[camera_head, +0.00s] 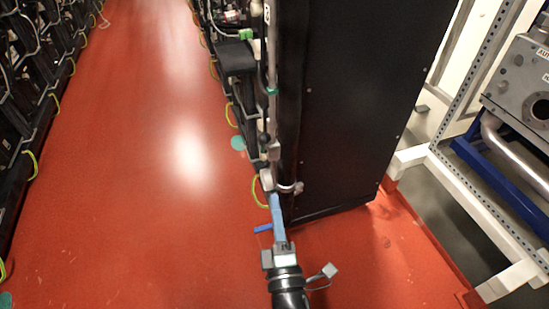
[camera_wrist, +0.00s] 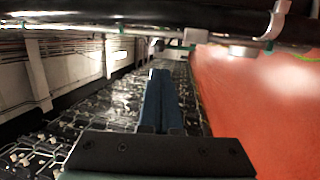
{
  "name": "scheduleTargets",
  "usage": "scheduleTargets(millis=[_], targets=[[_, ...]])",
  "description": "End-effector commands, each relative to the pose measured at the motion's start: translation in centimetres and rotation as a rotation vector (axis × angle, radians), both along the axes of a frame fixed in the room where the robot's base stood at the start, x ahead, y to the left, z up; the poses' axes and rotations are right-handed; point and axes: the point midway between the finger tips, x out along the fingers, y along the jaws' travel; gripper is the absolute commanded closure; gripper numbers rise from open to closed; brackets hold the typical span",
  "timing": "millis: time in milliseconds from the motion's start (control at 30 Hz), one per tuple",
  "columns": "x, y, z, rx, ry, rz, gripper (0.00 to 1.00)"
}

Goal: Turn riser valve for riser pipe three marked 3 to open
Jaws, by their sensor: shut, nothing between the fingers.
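My gripper (camera_head: 275,200) has light blue fingers and points up the picture along the front edge of a tall black cabinet. In the wrist view its two blue fingers (camera_wrist: 160,75) lie side by side, shut and empty. A thin riser pipe (camera_head: 272,75) with a green band runs along the cabinet edge; in the wrist view a pipe (camera_wrist: 80,42) crosses the top, apart from the fingers. A small dark blue lever-like bar (camera_head: 263,229) shows left of my gripper; I cannot tell whether it is the valve handle. No number 3 is readable.
The black cabinet (camera_head: 350,100) stands right of my gripper. Racks with cables (camera_head: 25,110) line the left side. A white frame (camera_head: 470,180) and a grey machine (camera_head: 525,85) stand at the right. The red aisle floor (camera_head: 140,200) is clear.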

Motion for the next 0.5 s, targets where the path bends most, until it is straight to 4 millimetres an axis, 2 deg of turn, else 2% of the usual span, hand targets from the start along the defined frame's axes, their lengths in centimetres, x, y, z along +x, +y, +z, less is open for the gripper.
scheduleTargets(millis=[500], targets=[[9.4, 1.1, 1.7, 0.001, -0.002, 0.0, 1.0]])
